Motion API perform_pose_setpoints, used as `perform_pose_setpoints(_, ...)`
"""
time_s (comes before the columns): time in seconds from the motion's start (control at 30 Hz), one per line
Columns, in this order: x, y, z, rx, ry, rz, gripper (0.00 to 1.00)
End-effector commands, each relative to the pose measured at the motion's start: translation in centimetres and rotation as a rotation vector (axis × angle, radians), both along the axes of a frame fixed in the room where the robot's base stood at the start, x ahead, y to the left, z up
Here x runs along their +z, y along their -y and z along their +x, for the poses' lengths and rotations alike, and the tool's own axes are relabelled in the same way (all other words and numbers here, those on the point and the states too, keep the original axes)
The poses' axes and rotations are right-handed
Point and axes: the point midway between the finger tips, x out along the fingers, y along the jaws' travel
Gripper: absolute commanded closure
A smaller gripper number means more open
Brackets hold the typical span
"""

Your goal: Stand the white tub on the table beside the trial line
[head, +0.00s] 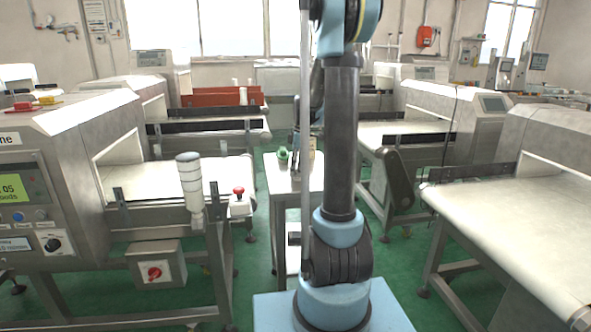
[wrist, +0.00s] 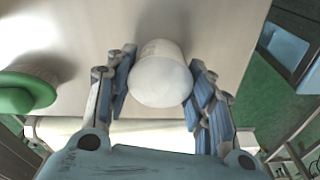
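The white tub (wrist: 160,80) is between the two fingers of my gripper (wrist: 162,75) in the wrist view. Its round white end faces the camera and its body runs away from it. One blue-padded finger lies close along each side; whether they touch the tub is unclear. A pale table top (wrist: 95,30) lies beyond the tub; whether the tub rests on it is unclear. In the head view a small grey table (head: 310,184) stands behind my arm, which hides most of the gripper; the tub is not clearly seen there.
A green round object (wrist: 25,92) is on the table left of my gripper; a green item (head: 283,154) also shows on the small table. Conveyor machines stand on both sides, with a white cylinder on a post (head: 190,180) at the left. Green floor (head: 255,262) shows between.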

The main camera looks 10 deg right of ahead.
Motion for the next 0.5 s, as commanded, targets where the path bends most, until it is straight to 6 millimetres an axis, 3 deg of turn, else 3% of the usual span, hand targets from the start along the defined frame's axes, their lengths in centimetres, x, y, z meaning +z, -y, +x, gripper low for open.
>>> perform_pose_setpoints(0.03, 0.01, -0.01, 0.00, 0.000, 0.000, 0.000, 0.40)
perform_pose_setpoints(0.1, 0.02, -0.01, 0.00, 0.000, 0.000, 0.000, 0.31)
perform_pose_setpoints(0.5, 0.34, -0.07, 0.01, 0.001, 0.000, 0.000, 0.31)
